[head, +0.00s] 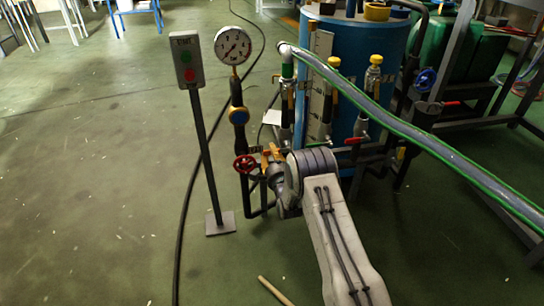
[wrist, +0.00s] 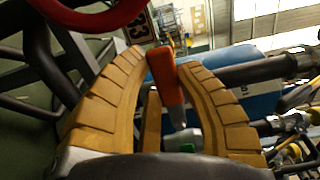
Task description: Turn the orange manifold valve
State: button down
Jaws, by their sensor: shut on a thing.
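The orange manifold valve shows in the wrist view as an orange lever handle (wrist: 166,73) with a grey, pointed lower part. My gripper (wrist: 160,68) has its two curved, ridged yellow fingers on either side of this handle and is shut on it near the fingertips. In the head view my gripper (head: 270,158) is at the low pipework in front of the blue tank, just right of a red handwheel (head: 245,164). My arm hides part of the pipes there, and the orange handle cannot be told apart from the fingers in that view.
The red handwheel (wrist: 98,18) passes close above the left finger in the wrist view. A pressure gauge (head: 233,46) and a button post (head: 187,62) stand left. A clear green-edged hose (head: 420,135) crosses right of my arm. The blue tank (head: 362,45) stands behind. Floor at left is mostly clear.

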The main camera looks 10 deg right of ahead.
jog(key=shift+a+r, duration=0.1)
dwell(0.3)
jog(key=c, duration=0.8)
grip_release()
jog(key=shift+c, duration=0.2)
jog(key=shift+s, duration=0.15)
jog(key=s, duration=1.1)
jog(key=shift+s, duration=0.35)
